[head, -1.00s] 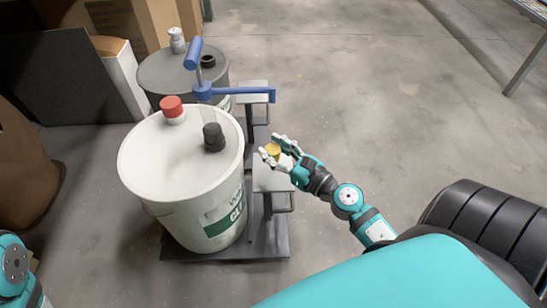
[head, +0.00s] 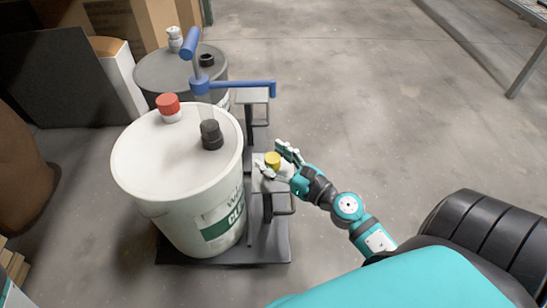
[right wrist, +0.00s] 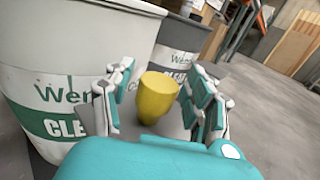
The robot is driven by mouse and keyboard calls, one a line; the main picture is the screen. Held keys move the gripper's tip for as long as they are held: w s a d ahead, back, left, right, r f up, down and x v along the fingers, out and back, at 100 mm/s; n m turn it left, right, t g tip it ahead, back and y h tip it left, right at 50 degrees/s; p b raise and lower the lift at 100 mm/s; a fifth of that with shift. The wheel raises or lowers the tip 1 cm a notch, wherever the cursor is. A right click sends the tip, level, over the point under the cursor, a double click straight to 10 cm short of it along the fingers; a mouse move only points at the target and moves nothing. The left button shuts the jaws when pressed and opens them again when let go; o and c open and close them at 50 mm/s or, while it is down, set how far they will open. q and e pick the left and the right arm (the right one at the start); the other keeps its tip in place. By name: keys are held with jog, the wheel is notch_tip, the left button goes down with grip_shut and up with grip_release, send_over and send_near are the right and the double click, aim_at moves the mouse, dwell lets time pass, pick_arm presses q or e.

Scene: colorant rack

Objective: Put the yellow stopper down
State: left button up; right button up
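The yellow stopper (head: 273,160) is upright at the small light ledge beside the white bucket. In the right wrist view the stopper (right wrist: 157,98) stands between my right gripper's (right wrist: 160,100) fingers, with narrow gaps on both sides. My right gripper (head: 278,162) looks open around it. The stopper's base is partly hidden, so its contact with the ledge (head: 262,187) is hard to see. My left gripper is out of view.
The white bucket (head: 165,185) carries a red stopper (head: 168,107) and a black stopper (head: 211,134) on its lid. A grey bucket (head: 160,75) and a blue-handled bar (head: 245,85) stand behind. The floor to the right is clear.

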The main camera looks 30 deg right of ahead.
jog(key=shift+r, duration=0.1)
jog(key=shift+s, duration=0.1)
jog(key=v, duration=1.1)
jog(key=shift+s+b, duration=0.4)
jog(key=shift+b, duration=0.05)
